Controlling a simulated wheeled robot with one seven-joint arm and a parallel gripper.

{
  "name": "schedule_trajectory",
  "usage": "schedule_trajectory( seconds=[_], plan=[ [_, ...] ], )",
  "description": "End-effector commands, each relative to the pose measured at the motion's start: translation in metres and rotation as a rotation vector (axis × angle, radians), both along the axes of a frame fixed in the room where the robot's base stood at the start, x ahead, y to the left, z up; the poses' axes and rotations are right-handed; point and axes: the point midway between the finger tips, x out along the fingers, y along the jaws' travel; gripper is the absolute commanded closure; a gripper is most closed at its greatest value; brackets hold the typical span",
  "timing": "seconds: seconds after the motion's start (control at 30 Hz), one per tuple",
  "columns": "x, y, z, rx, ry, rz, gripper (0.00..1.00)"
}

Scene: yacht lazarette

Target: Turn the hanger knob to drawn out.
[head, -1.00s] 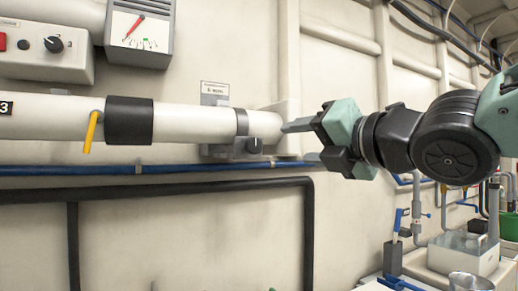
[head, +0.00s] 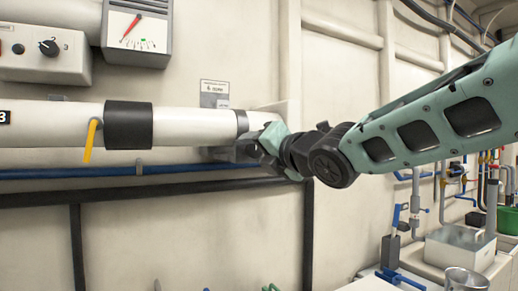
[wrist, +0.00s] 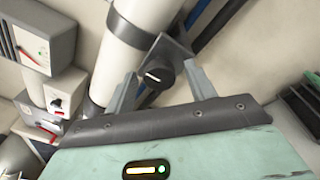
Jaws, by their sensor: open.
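The hanger knob (wrist: 157,76) is a round dark knob with a pale pointer line, on a grey bracket plate (wrist: 176,52) beside the large white pipe. In the wrist view it sits between the two grey fingers of my open gripper (wrist: 157,88), near their tips. I cannot tell whether the fingers touch it. In the head view my gripper (head: 252,148) is at the pipe's right end and hides the knob. The bracket (head: 222,154) shows only partly there.
The white pipe (head: 185,121) has a black sleeve (head: 129,125) and a yellow lever (head: 91,140). A small label plate (head: 214,92) is above. Blue (head: 180,169) and black (head: 150,190) pipes run below. A gauge box (head: 138,28) and switch box (head: 40,52) hang upper left.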

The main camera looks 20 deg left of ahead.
Motion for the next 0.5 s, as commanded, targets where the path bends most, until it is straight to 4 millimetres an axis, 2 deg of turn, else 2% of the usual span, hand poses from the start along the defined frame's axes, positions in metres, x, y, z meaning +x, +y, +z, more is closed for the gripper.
schedule_trajectory(
  seconds=[0.1, 0.13, 0.27, 0.3, 0.5],
  plan=[
    [-0.0002, -0.0001, -0.0001, 0.0, 0.0, 0.0, 0.45],
    [-0.0002, -0.0001, -0.0001, 0.0, 0.0, 0.0, 0.48],
    [-0.0002, -0.0002, -0.0001, 0.0, 0.0, 0.0, 0.84],
    [-0.0002, -0.0003, 0.0, 0.0, 0.0, 0.0, 0.89],
    [-0.0003, -0.0004, -0.0003, 0.005, 0.004, 0.0, 0.89]
  ],
)
